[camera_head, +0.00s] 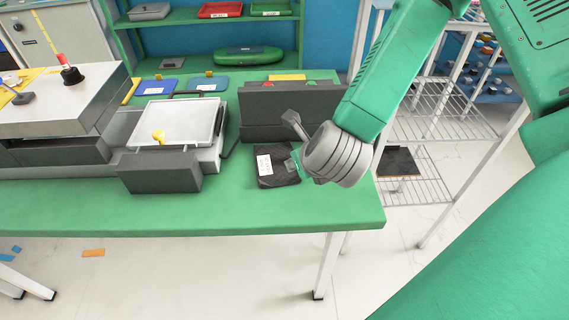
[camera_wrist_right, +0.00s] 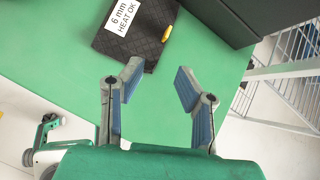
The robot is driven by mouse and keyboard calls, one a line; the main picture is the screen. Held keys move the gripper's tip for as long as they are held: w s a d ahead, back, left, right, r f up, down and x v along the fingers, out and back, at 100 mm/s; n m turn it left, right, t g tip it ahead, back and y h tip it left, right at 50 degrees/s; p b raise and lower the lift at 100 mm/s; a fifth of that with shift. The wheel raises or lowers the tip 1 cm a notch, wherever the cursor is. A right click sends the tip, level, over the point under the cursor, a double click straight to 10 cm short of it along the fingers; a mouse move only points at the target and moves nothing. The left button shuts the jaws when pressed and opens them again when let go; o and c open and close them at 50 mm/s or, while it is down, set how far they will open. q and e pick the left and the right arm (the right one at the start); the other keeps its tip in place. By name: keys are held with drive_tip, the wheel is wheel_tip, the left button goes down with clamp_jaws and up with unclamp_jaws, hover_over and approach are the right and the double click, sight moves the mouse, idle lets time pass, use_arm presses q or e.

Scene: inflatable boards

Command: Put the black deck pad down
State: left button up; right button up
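The black deck pad (camera_head: 286,172) lies flat on the green table, left of my right wrist in the head view. It is dark and textured, with a white label. In the right wrist view the pad (camera_wrist_right: 124,44) lies ahead of my right gripper (camera_wrist_right: 160,80), its label reading "6 mm HEAT OK". A small yellow piece shows on it. My right gripper is open, with nothing between its fingers. Its left fingertip overlaps the pad's near edge in that view; I cannot tell whether they touch. My left gripper is not in view.
A dark grey block (camera_head: 272,116) stands behind the pad. A press-like machine (camera_head: 60,110) and a grey block (camera_head: 160,173) stand to the left. A wire rack (camera_head: 440,126) with a dark sheet (camera_head: 398,161) stands at the right. The table's front strip (camera_head: 240,213) is clear.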

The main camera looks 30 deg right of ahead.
sight(276, 161)
drive_tip(key=w+d+f+m+b, duration=0.1)
drive_tip(key=b, duration=0.1)
drive_tip(key=w+d+f+m+b, duration=0.1)
drive_tip(key=w+f+b, duration=0.1)
drive_tip(key=b, duration=0.1)
drive_tip(key=w+d+f+m+b, duration=0.1)
drive_tip(key=b, duration=0.1)
drive_tip(key=shift+w+d+f+h, duration=0.2)
drive_tip(key=shift+w+f+h, duration=0.05)
drive_tip(key=shift+f+h, duration=0.15)
drive_tip(key=shift+w+a+f, duration=0.1)
drive_tip(key=shift+w+f, duration=0.05)
drive_tip(key=shift+w, duration=0.1)
drive_tip(key=shift+w+a+f, duration=0.2)
drive_tip(key=shift+w+a, duration=0.15)
drive_tip(key=x, duration=0.4)
drive_tip(key=shift+w+d+f+b, duration=0.1)
drive_tip(key=shift+w+d+b, duration=0.15)
drive_tip(key=shift+b, duration=0.15)
drive_tip(key=shift+d+f, duration=0.1)
drive_tip(key=shift+d, duration=0.25)
drive_tip(key=shift+a, duration=0.15)
drive_tip(key=c, duration=0.7)
drive_tip(key=shift+a+r, duration=0.2)
drive_tip(key=shift+a, duration=0.15)
clamp_jaws()
